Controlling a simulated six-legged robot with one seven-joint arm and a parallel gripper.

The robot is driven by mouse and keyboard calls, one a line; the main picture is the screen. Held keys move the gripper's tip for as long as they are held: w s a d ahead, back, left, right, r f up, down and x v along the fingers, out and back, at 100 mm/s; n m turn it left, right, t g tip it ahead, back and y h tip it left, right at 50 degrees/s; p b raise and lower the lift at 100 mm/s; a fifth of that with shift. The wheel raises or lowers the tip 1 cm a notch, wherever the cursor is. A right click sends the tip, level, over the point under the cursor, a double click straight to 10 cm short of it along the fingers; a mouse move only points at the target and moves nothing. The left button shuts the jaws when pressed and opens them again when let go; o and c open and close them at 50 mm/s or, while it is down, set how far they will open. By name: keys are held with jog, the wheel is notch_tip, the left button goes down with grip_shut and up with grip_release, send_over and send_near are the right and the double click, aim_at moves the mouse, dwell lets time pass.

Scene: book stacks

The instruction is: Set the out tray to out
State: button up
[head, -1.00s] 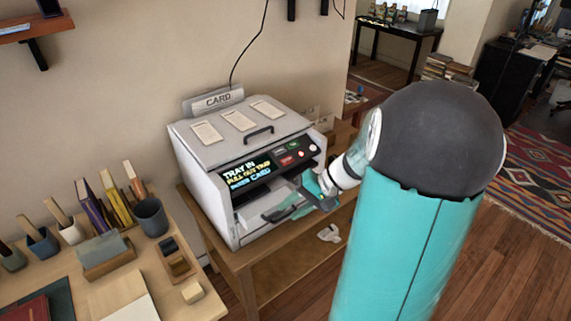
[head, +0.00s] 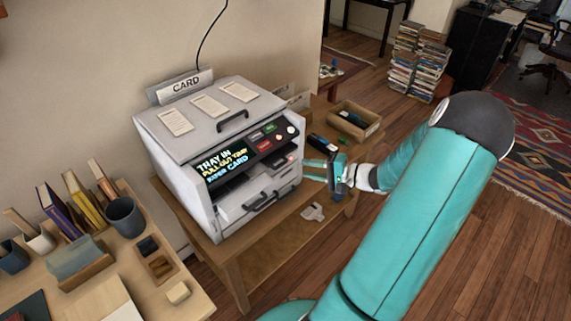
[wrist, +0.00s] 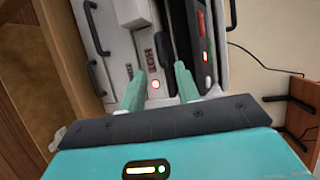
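The white printer (head: 225,135) stands on a wooden stand, with a "CARD" sign on its back. Its display (head: 222,166) reads "TRAY IN", "PULL OUT TRAY" and a line ending in "CARD". The out tray is probably the low front drawer with a dark handle (head: 262,203); it sits close to the front. My gripper (head: 318,172) is at the right of the printer front, its teal fingers pointing at it. In the wrist view my gripper (wrist: 158,86) is open and empty, facing the printer front with a red light (wrist: 155,85). A black handle (wrist: 98,80) shows at left.
A wooden tray with dark items (head: 352,122) lies on the stand behind my gripper. A white piece (head: 313,212) lies in front of the printer. A desk with books and a grey cup (head: 125,217) is at left. Open wood floor lies to the right.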

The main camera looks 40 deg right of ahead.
jog(key=x, duration=0.8)
jog(key=shift+w, duration=0.25)
jog(key=shift+c, duration=0.4)
grip_shut()
